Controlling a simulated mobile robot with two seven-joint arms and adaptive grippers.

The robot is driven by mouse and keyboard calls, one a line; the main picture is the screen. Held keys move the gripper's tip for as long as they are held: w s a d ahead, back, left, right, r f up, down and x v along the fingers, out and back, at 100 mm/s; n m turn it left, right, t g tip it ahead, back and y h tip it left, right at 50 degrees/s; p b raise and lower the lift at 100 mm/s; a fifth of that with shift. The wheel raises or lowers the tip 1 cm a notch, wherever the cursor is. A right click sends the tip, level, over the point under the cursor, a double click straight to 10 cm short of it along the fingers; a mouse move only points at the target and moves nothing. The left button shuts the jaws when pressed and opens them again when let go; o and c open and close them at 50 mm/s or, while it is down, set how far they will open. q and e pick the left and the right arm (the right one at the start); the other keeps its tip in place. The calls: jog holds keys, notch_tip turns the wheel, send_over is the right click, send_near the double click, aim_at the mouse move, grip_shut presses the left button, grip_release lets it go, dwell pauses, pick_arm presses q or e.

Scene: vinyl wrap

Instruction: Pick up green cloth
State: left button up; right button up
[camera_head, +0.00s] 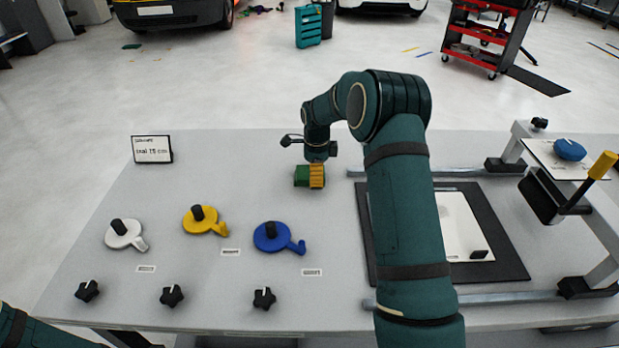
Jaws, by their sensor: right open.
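A small green piece (302,176) lies on the grey table just below my right gripper, and it is the only green item on the tabletop. A ribbed yellow-orange block (317,176) sits against its right side. Whether the green piece is cloth is too small to tell. My right gripper (315,158) points down right above the pair and is open. Its fingertips are small and partly hidden, and I cannot tell whether they touch the green piece. My left gripper is out of view; only part of my left arm shows at the bottom left.
White (124,234), yellow (205,220) and blue (278,237) handled tools lie at the left, with several black knobs in front. A small sign (152,149) stands at the back left. A black mat (510,262) and a metal frame (598,205) with a blue item (569,150) occupy the right.

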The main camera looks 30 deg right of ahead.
jog(key=shift+f, duration=0.35)
jog(key=shift+r, duration=0.1)
jog(key=c, duration=1)
notch_tip(320, 180, up, 10)
jog(key=shift+p, duration=1)
jog(key=shift+o, duration=0.6)
jog(key=shift+c, duration=1.3)
